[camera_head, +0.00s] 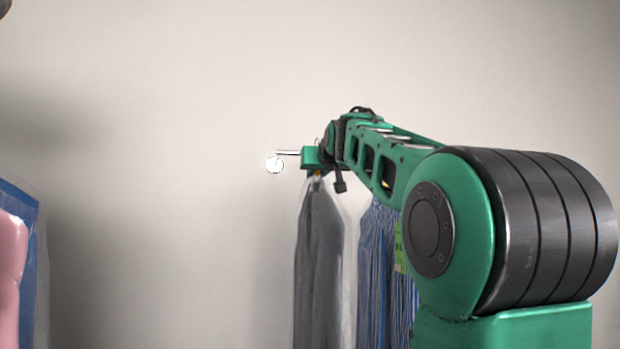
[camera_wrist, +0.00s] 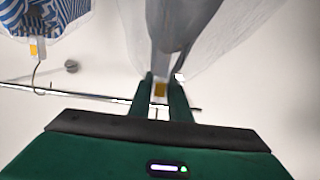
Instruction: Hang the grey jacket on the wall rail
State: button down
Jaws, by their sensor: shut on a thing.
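The grey jacket (camera_head: 320,265), in a clear cover, hangs straight down below my gripper (camera_head: 312,160). In the wrist view the jacket (camera_wrist: 178,28) extends away from the fingers. There my gripper (camera_wrist: 161,95) is shut on the hanger neck, beside a small yellow tag (camera_wrist: 160,89). The wall rail (camera_head: 288,152) shows its free end just left of my gripper. In the wrist view the rail (camera_wrist: 85,94) crosses at the fingers and ends just right of them. Whether the jacket's hook is around the rail or beside it I cannot tell.
A blue striped garment (camera_head: 377,270) in a clear cover hangs right of the jacket; its hook (camera_wrist: 37,78) is on the rail in the wrist view. A pink garment (camera_head: 12,265) in a blue-edged cover is at the far left. Bare wall lies between it and the jacket.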

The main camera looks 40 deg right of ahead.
jog(key=shift+w+d+r, duration=0.1)
jog(key=shift+d+r, duration=0.05)
dwell(0.4)
jog(key=shift+w+d+r, duration=0.25)
jog(key=shift+w+d, duration=0.2)
jog(key=shift+w, duration=0.2)
jog(key=shift+w+d+r, duration=0.2)
jog(key=shift+w+d, duration=0.25)
jog(key=shift+w, duration=0.15)
jog(key=shift+w+d, duration=0.1)
jog(key=shift+w+d, duration=0.1)
jog(key=shift+w, duration=0.1)
jog(key=shift+w+d, duration=0.3)
jog(key=shift+w, duration=0.25)
jog(key=shift+w, duration=0.1)
jog(key=shift+w+d, duration=0.35)
jog(key=shift+w, duration=0.2)
jog(key=shift+w+d, duration=0.1)
jog(key=shift+w+d, duration=0.2)
jog(key=shift+w, duration=0.25)
